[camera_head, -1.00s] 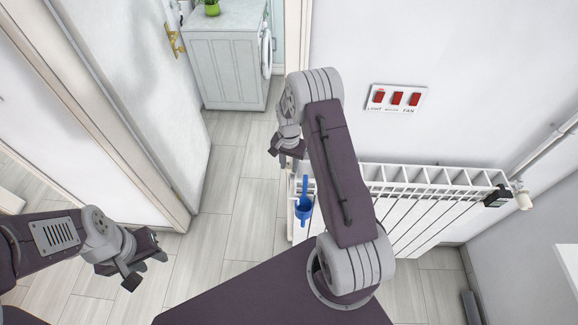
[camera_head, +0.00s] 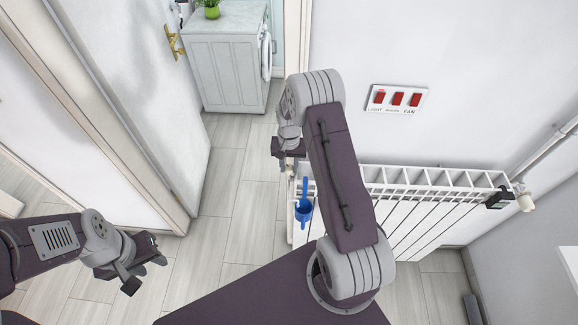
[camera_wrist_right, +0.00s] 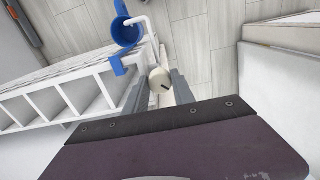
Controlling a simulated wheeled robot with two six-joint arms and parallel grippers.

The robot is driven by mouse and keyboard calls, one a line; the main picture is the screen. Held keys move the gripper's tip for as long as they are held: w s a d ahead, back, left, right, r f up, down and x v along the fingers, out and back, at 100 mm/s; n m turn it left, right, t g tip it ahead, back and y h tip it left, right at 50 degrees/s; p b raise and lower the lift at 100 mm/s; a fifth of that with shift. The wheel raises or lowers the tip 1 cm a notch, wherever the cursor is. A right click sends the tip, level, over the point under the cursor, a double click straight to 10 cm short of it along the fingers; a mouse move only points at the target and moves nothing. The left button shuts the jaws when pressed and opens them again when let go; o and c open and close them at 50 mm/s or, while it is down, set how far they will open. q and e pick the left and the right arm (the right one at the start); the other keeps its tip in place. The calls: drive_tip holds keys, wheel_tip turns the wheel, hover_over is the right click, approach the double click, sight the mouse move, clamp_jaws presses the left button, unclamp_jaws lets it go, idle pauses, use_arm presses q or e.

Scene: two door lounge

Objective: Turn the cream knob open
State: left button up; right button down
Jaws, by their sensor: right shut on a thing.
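The cream knob (camera_wrist_right: 160,80) is a round valve cap with a dark mark, at the end of the white radiator. In the right wrist view it sits between the two grey fingers of my right gripper (camera_wrist_right: 158,88), which is shut on it. In the head view my right gripper (camera_head: 289,152) is at the radiator's near-left end, partly behind my arm, and the knob (camera_head: 290,170) is barely visible below it. My left gripper (camera_head: 143,270) is open and empty over the floor at the left.
The white radiator (camera_head: 430,176) runs along the wall, with a blue cup (camera_head: 304,212) on its left end, close to the knob. Red switches (camera_head: 397,98) are on the wall. Floor (camera_head: 235,190) left of the radiator is clear.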

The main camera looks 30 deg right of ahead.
sight(289, 167)
drive_tip(key=shift+w+r, duration=0.15)
drive_tip(key=shift+w, duration=0.05)
drive_tip(key=c, duration=1.1)
unclamp_jaws()
drive_tip(key=shift+o, duration=0.2)
drive_tip(key=shift+s, duration=0.1)
wheel_tip(289, 167, up, 9)
drive_tip(key=b, duration=0.2)
drive_tip(key=shift+b, duration=0.4)
